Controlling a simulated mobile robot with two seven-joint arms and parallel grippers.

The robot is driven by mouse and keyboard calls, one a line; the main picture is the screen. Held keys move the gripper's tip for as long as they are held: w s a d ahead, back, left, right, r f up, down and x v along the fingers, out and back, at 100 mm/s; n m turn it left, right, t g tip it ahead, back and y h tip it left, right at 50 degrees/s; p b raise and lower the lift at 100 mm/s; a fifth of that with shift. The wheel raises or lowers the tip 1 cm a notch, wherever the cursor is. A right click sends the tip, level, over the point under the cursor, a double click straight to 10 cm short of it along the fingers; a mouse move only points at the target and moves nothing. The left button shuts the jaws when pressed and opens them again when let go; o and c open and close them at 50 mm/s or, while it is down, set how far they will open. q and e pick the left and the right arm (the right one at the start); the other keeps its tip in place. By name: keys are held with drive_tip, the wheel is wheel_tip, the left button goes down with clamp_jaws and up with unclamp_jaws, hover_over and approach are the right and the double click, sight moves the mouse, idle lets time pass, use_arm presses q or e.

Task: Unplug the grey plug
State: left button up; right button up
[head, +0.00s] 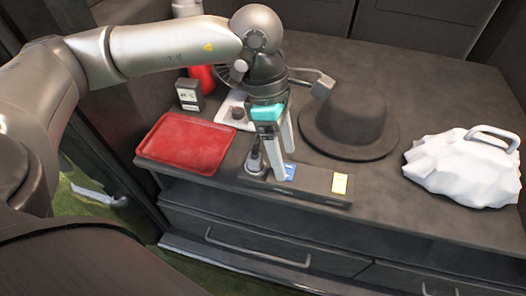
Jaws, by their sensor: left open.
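A dark power strip (312,182) lies along the front edge of the dark cabinet top. A grey plug (254,162) stands upright at the strip's left end. My left gripper (268,176) points down over the left part of the strip. Its fingers are apart, one by the plug and one to the right over the strip. I cannot tell whether a finger touches the plug. My right gripper is not in view.
A red tray (185,143) lies left of the strip. A dark hat (349,122) sits behind it, and a white lumpy bag or object with a handle (462,166) is at the right. A small dark box (190,94) stands behind the tray. Drawers (262,243) are below.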

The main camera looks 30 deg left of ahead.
sight(255, 152)
use_arm(q)
drive_tip(key=a+y, duration=0.1)
drive_tip(key=a, duration=0.1)
drive_tip(key=w+a+y, duration=0.1)
drive_tip(key=a, duration=0.2)
drive_tip(key=w+a+y, duration=0.1)
drive_tip(key=a, duration=0.1)
drive_tip(key=shift+a+r+t, duration=0.25)
drive_tip(key=shift+r+t, duration=0.05)
drive_tip(key=shift+r, duration=0.05)
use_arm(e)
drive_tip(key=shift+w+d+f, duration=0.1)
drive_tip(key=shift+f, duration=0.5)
use_arm(q)
drive_tip(key=shift+f, duration=0.15)
